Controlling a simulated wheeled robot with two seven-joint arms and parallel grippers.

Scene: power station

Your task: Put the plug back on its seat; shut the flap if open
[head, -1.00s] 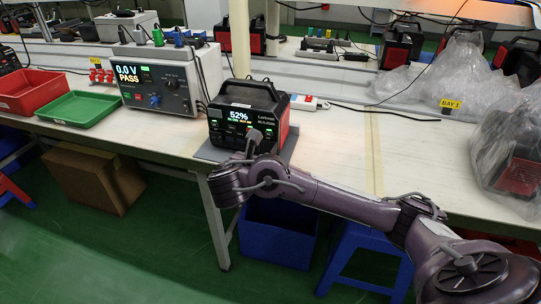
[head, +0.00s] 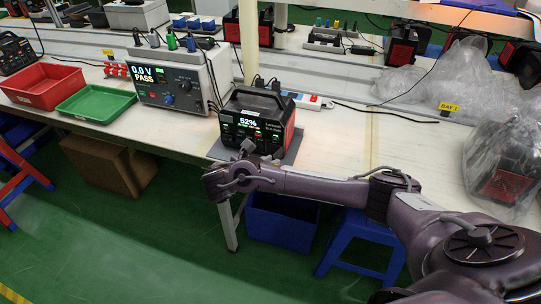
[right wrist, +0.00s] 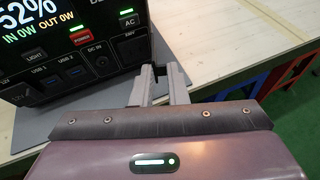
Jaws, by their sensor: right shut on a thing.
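The black power station (head: 272,128) with a lit 52% screen stands on a grey mat (head: 220,149) near the table's front edge. Its lower front, with USB, DC IN and 230V labels, fills the upper left of the right wrist view (right wrist: 75,60). My right gripper (head: 247,146) is in front of the station's lower front. In the right wrist view, its fingers are shut on a small dark piece (right wrist: 157,72), which I take for the plug; the fingers hide most of it. The seat and the flap cannot be made out clearly. My left gripper is not in view.
A tester reading 0.0 V PASS (head: 170,80) stands left of the station, with a green tray (head: 96,104) and a red bin (head: 42,88) further left. A white power strip (head: 310,101) lies behind. Bare tabletop (head: 345,140) is to the right.

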